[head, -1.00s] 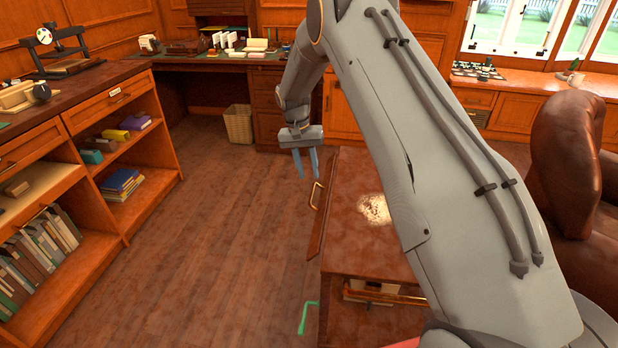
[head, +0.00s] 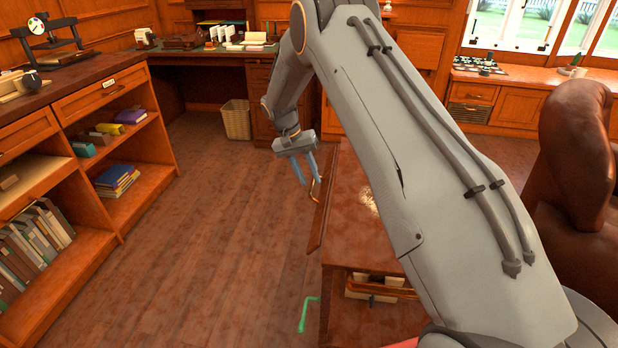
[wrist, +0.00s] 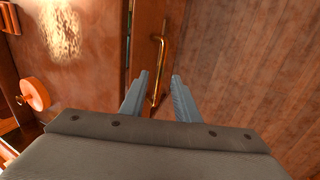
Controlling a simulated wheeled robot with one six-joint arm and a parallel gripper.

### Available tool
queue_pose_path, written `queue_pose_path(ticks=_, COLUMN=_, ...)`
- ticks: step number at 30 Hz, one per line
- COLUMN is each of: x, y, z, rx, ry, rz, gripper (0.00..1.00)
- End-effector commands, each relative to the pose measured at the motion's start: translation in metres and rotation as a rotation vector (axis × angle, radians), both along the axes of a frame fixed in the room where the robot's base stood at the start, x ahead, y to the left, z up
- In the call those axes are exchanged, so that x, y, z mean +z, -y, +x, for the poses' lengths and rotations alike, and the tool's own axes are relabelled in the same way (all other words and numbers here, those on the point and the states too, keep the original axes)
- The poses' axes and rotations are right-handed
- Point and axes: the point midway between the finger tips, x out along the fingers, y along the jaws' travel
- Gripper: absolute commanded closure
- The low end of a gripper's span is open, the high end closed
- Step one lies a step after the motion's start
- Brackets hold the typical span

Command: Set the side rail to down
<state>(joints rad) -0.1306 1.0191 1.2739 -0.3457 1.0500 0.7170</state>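A wooden panel (head: 321,225), apparently the side rail, stands tilted along the left side of a low wooden table (head: 346,240). It carries a brass bar handle (head: 316,190), which also shows in the wrist view (wrist: 160,60). My gripper (head: 310,180) is open, fingers pointing down, at the handle. The far part of the table is hidden behind my arm.
A green crank (head: 304,315) sticks out by the table's near left corner. An orange round knob (wrist: 34,94) shows in the wrist view. Open shelves (head: 105,185) line the left, a brown armchair (head: 570,170) stands right. The floor (head: 210,240) between shelves and table is clear.

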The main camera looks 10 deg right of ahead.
Motion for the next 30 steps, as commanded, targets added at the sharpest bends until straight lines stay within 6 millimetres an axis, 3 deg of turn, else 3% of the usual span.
queue_pose_path(ticks=11, x=-0.006, y=0.002, z=-0.001, rx=0.000, ry=0.000, rz=0.001, gripper=0.71)
queue_pose_path(ticks=16, x=-0.006, y=0.002, z=-0.001, rx=0.000, ry=0.000, rz=0.001, gripper=1.00)
queue_pose_path(ticks=30, x=-0.017, y=0.000, z=0.001, rx=0.001, ry=-0.031, rz=-0.077, gripper=1.00)
